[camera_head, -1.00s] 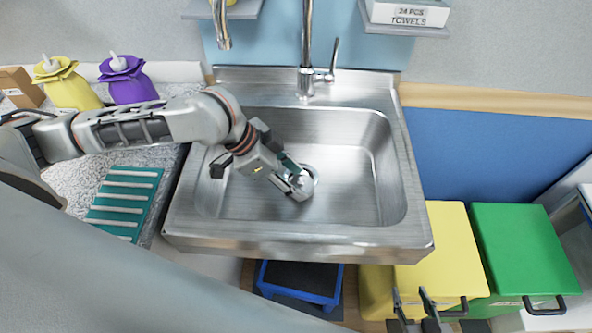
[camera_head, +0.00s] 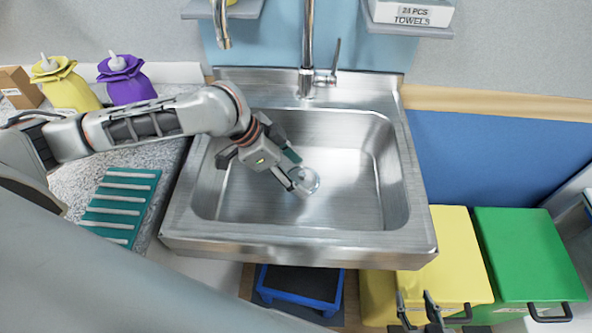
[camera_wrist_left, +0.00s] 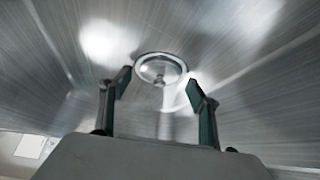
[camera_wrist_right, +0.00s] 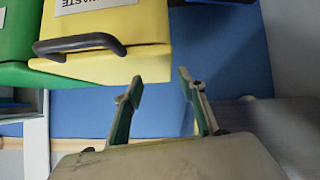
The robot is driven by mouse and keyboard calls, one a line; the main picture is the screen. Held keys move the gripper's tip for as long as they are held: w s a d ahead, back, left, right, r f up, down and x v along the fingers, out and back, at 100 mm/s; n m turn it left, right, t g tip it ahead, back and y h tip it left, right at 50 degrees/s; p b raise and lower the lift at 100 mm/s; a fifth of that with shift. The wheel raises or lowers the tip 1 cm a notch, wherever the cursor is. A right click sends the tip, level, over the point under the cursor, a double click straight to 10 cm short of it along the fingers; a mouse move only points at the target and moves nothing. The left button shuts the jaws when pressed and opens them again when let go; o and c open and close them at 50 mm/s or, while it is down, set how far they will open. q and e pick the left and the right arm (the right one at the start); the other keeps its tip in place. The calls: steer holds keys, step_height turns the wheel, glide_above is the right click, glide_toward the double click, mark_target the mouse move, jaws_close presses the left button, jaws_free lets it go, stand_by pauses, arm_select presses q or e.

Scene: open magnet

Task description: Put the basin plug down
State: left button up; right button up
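The basin plug (camera_head: 306,180) is a round metal disc with a small knob, at the drain in the steel basin (camera_head: 345,205). In the left wrist view the plug (camera_wrist_left: 159,72) sits within a round ring, its knob towards me. My left gripper (camera_head: 296,172) is over the basin, its fingers spread either side of the knob's line; the left wrist view shows the open fingertips (camera_wrist_left: 160,85) with nothing between them. Whether the plug is fully seated cannot be told. My right gripper (camera_head: 414,294) is open and empty, low in front of the yellow bin.
A faucet (camera_head: 307,50) stands behind the basin. A teal ribbed mat (camera_head: 122,205) and yellow (camera_head: 68,85) and purple (camera_head: 127,80) bottles are on the left counter. Yellow (camera_head: 455,250) and green (camera_head: 525,255) bins stand at right. A blue stool (camera_head: 300,285) is below.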

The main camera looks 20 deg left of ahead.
arm_select(q)
steer(key=shift+r, duration=0.1)
steer(key=shift+a+r, duration=0.2)
steer(key=shift+r, duration=0.15)
steer(key=p+v, duration=0.2)
steer(key=v, duration=0.9)
steer(key=shift+p, duration=0.4)
steer(key=shift+s, duration=0.15)
